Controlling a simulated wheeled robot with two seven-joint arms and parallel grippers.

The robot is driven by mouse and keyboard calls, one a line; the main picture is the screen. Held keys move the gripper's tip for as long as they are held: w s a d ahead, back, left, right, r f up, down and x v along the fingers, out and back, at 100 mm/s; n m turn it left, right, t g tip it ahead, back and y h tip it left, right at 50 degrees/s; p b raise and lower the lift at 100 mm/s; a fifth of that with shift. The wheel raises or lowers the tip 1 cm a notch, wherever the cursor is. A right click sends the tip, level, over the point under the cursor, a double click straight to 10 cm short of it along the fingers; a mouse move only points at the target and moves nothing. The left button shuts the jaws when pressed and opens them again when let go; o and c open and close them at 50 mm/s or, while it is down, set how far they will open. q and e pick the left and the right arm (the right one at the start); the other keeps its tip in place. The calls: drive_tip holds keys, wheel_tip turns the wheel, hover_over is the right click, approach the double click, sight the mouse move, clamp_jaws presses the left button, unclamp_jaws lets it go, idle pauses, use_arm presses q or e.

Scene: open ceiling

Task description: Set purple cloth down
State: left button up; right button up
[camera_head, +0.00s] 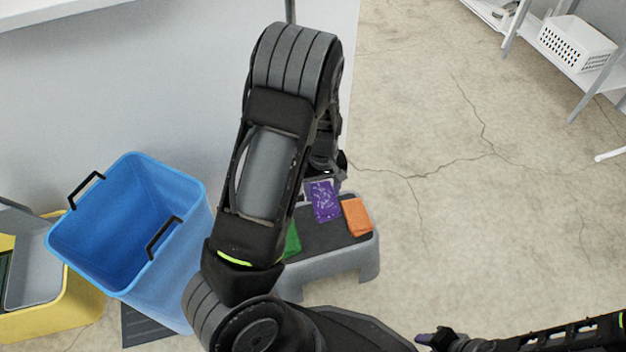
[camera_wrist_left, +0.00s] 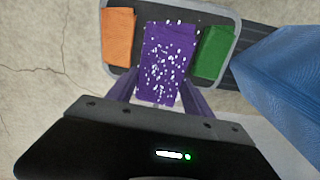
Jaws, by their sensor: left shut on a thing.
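The purple cloth (camera_head: 323,201) is folded flat and speckled white. It lies between an orange cloth (camera_head: 356,217) and a green cloth (camera_head: 292,241) over the dark top of a grey step stool (camera_head: 335,249). My left gripper (camera_wrist_left: 160,95) is shut on the near end of the purple cloth (camera_wrist_left: 168,55), one finger on each side. In the head view my left arm hides most of that gripper. I cannot tell whether the cloth touches the stool top. My right gripper (camera_head: 435,340) is at the bottom edge, away from the stool, its jaws unclear.
A blue bin (camera_head: 180,255) with black handles stands left of the stool, close to it in the left wrist view (camera_wrist_left: 285,85). A yellow bucket (camera_head: 60,310) is further left. Shelving with a white basket (camera_head: 577,44) is at top right. The cracked floor between is clear.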

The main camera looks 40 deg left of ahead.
use_arm(q)
drive_tip(key=w+d+r+m, duration=0.3)
drive_tip(key=d+r, duration=0.1)
drive_tip(key=r, duration=0.5)
drive_tip(key=w+d+r+m, duration=0.3)
drive_tip(key=d+r, duration=0.2)
drive_tip(key=r, duration=0.4)
drive_tip(key=w+d+r+m, duration=0.3)
drive_tip(key=d+r+m, duration=0.1)
drive_tip(key=r, duration=0.5)
drive_tip(key=shift+w+d+r, duration=0.25)
drive_tip(key=shift+d+r, duration=0.05)
drive_tip(key=shift+d, duration=0.2)
